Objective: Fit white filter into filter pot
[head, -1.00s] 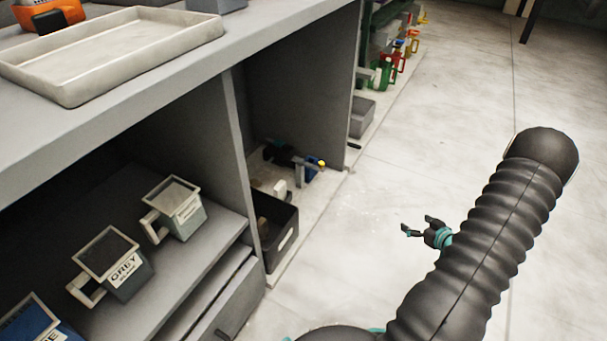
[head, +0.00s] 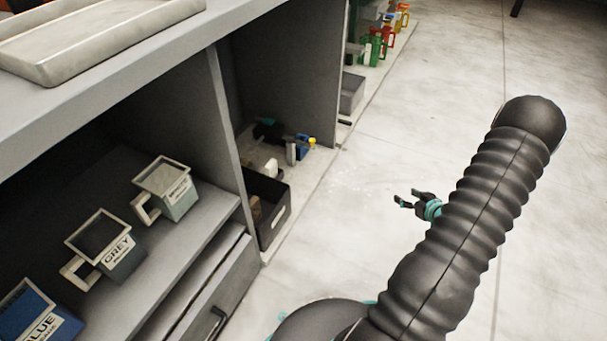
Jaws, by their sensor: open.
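My gripper (head: 405,197) is open and empty, out over the pale floor to the right of the cabinets, its fingers toward the left. Several labelled pots with handles stand on the lower shelf at left: a blue one (head: 38,318) marked BLUE, a grey one (head: 120,262) marked GREY, and a pale grey-green one (head: 178,205) whose label is too small to read. I cannot tell which is the filter pot. I cannot make out a white filter. A small white item (head: 271,169) sits near the black bin, too small to identify.
A black bin (head: 274,222) and a dark-and-blue tool (head: 300,146) lie in the low bay. A pale tray (head: 120,50) is on the worktop. Red and yellow handled items (head: 387,34) stand farther back. A drawer handle (head: 216,323) juts out below the shelf. The floor at right is free.

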